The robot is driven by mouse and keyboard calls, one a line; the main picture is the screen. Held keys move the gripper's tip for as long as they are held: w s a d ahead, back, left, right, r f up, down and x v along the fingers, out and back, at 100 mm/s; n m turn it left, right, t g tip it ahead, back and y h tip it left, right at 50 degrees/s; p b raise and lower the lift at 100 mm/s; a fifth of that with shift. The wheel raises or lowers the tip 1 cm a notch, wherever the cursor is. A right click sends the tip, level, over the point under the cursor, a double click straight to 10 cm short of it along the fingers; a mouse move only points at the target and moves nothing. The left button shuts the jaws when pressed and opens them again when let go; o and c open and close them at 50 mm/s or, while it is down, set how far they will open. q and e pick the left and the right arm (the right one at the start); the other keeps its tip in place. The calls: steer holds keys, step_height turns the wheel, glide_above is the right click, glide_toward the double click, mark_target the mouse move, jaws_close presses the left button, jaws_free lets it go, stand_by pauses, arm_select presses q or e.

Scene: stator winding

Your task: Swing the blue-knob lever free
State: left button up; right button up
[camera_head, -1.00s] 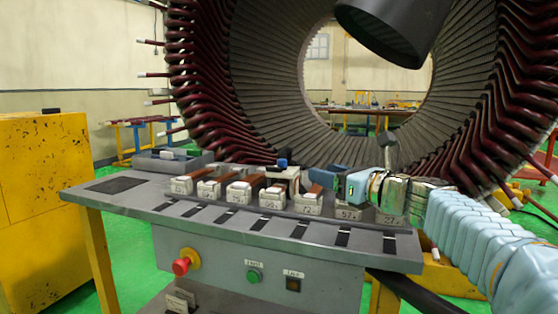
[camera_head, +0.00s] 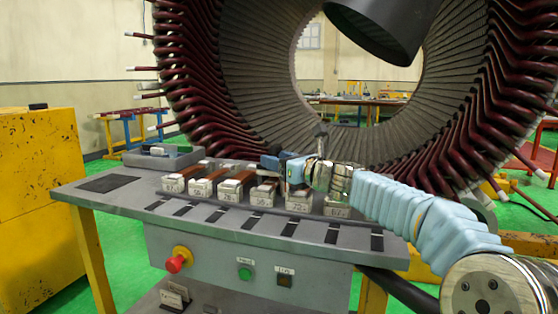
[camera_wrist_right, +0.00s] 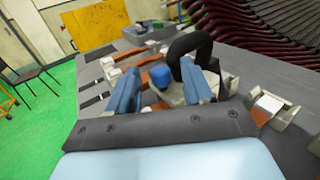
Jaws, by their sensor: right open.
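The blue knob (camera_wrist_right: 158,83) of the lever shows in the right wrist view, between the two blue fingers of my right gripper (camera_wrist_right: 161,90). The fingers stand apart, one on each side of the knob. I cannot tell whether either finger touches it. A pale block under the knob is partly hidden by the fingers. In the head view my right gripper (camera_head: 281,166) reaches over the bench from the right, and it hides the lever and knob there. My left gripper is not in view.
A grey bench (camera_head: 125,207) carries a row of numbered white clamps with brown bars. A black arch-shaped handle (camera_wrist_right: 189,52) stands close beside the right finger. The large stator ring (camera_head: 200,100) rises behind the bench. A red button (camera_head: 176,260) is on the front panel.

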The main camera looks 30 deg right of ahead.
jaws_close()
